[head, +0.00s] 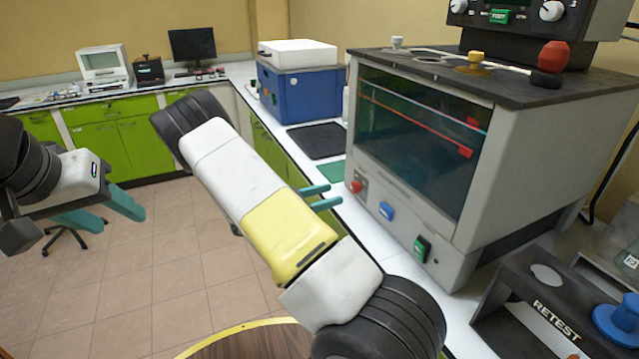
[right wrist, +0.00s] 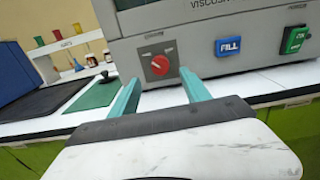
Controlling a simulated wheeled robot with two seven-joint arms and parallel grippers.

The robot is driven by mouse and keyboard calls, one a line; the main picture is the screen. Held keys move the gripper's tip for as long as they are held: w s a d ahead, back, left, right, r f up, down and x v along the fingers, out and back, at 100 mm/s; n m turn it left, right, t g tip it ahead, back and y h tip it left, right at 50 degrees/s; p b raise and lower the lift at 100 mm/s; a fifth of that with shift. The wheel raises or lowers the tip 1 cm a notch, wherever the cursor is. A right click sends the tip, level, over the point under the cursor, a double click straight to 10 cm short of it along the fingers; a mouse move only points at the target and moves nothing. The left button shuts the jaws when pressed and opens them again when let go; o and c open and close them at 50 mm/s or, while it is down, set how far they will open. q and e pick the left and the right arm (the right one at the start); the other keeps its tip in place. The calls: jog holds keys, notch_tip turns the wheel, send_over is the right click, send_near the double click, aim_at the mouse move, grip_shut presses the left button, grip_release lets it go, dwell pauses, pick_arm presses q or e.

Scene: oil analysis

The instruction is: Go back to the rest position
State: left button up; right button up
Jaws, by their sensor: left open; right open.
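My left gripper (head: 100,212) is at the far left of the head view. Its teal fingers are apart and empty, over the floor. My right arm crosses the middle of the head view, and its gripper (head: 322,197) is at the counter edge, partly hidden behind the arm. In the right wrist view the right gripper's teal fingers (right wrist: 162,95) are open with nothing between them. They point at the front of the grey viscosity machine (head: 520,160), near its red knob (right wrist: 160,65). The knob also shows in the head view (head: 355,187). I cannot tell whether the fingers touch the machine.
The white counter (head: 400,262) runs along the right. A blue box (head: 300,92), a black mat (head: 318,141) and a green mat (head: 331,172) are beyond the machine. A dark RETEST rack (head: 550,300) stands at lower right. Open tiled floor (head: 150,260) lies left.

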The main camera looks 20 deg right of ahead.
jog(key=shift+a, duration=0.3)
jog(key=s+a+r+m+g+y, duration=0.1)
jog(key=s+r+m+g+y, duration=0.1)
jog(key=s+r+m+y, duration=0.3)
jog(key=s+a+r+m+g+y, duration=0.1)
jog(key=s+r+m+g+y, duration=0.1)
jog(key=s+m+y, duration=0.4)
jog(key=s+a+r+m+t+y, duration=0.3)
jog(key=s+a+r+t+y, duration=0.1)
jog(key=s+a+r, duration=0.2)
jog(key=s+a+r+m+t+y, duration=0.4)
jog(key=s+r, duration=0.4)
jog(key=r, duration=0.2)
jog(key=shift+a+r+t+y, duration=0.2)
jog(key=shift+a+t+y, duration=0.35)
jog(key=shift+a, duration=0.4)
